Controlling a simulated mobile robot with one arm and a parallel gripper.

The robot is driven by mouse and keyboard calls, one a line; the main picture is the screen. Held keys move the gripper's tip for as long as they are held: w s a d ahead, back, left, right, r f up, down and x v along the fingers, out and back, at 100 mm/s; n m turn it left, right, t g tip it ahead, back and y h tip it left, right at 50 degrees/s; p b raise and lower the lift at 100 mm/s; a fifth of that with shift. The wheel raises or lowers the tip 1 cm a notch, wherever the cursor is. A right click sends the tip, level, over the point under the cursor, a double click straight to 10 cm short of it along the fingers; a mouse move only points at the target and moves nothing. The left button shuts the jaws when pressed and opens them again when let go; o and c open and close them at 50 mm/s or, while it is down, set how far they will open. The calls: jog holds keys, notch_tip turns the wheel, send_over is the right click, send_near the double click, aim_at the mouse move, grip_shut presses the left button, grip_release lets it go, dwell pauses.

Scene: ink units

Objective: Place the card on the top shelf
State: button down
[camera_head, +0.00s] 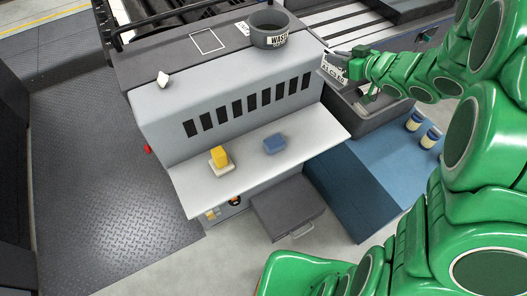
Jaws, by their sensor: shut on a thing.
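A white card (334,69) with dark printed characters is held up at the upper right of the machine. My gripper (348,63) is shut on the card and hides part of its right side. The machine's dark top surface (165,65), which looks like the top shelf, lies to the left of the card. A white outlined rectangle (207,41) is marked on it. A lower light shelf (310,125) sticks out at the machine's front.
A dark round bin labelled WASTE (268,38) stands on the top near the card. A white crumpled thing (163,79) lies at the top's left edge. A grey tub (375,118) is below my gripper.

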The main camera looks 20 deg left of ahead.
jog(key=s+f+n+g+y, duration=0.1)
jog(key=s+f+n+g, duration=0.25)
jog(key=s, duration=0.65)
jog(key=s+f+n+g+y, duration=0.25)
jog(key=s+n+g, duration=0.2)
jog(key=s, duration=0.55)
jog(key=shift+h, duration=0.35)
jog(key=shift+w+a+f, duration=0.8)
jog(key=shift+w+f, duration=1.35)
jog(key=shift+f, duration=0.05)
jog(key=shift+w+a+f, duration=0.85)
jog(key=shift+w+f, duration=1.25)
jog(key=shift+f, duration=0.05)
jog(key=shift+w+a+f, duration=0.8)
jog(key=shift+w+f, duration=1.35)
jog(key=shift+f, duration=0.05)
jog(key=c, duration=1.1)
grip_release()
jog(key=shift+f, duration=0.1)
jog(key=shift+c, duration=0.2)
jog(key=v, duration=1.2)
jog(key=shift+w, duration=0.15)
